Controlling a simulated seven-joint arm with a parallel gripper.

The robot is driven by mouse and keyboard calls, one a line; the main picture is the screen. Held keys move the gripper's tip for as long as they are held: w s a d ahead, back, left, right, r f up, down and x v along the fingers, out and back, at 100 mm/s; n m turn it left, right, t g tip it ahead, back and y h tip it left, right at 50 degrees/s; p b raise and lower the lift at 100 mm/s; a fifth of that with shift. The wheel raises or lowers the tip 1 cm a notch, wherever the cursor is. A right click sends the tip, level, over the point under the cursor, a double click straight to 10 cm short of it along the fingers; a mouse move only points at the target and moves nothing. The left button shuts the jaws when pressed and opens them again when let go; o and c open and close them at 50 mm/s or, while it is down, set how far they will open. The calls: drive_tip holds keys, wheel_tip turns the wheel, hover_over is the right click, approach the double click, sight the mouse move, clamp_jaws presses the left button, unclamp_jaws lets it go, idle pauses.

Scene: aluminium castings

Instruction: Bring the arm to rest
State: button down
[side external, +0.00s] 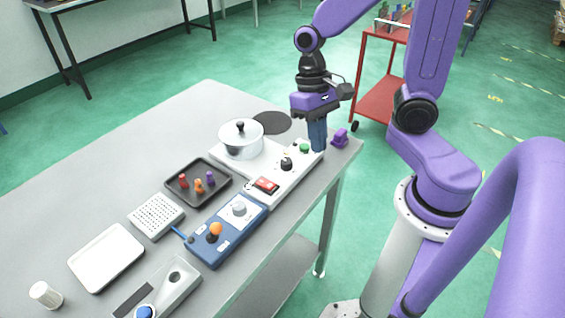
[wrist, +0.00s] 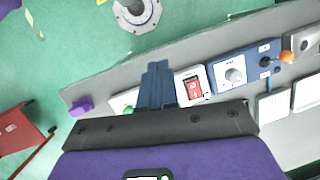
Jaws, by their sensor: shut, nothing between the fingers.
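My gripper (side external: 317,136) is shut and empty, with its blue fingers pointing down at the far right end of the table, by the white panel with the green button (side external: 304,148). In the wrist view the shut fingers (wrist: 156,70) lie together in front of the panel, and part of the panel is hidden behind them and the gripper body. I cannot tell whether the fingertips touch anything. My purple arm reaches over from the right.
The white panel also bears a red switch (side external: 266,185) and a pot (side external: 240,140). A small purple block (side external: 340,138) stands right of my fingers. A blue control box (side external: 226,229), a dark tray (side external: 170,184) with pegs and a white tray (side external: 106,258) lie nearer. A red cart (side external: 378,98) stands behind.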

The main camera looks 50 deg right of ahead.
drive_tip(key=s+a+r+n+t+h, duration=0.1)
drive_tip(key=s+r+n+t, duration=0.1)
drive_tip(key=s+n, duration=0.7)
drive_tip(key=shift+s+a+r+n+t, duration=0.2)
drive_tip(key=shift+r+n+t, duration=0.3)
drive_tip(key=shift+n, duration=2.3)
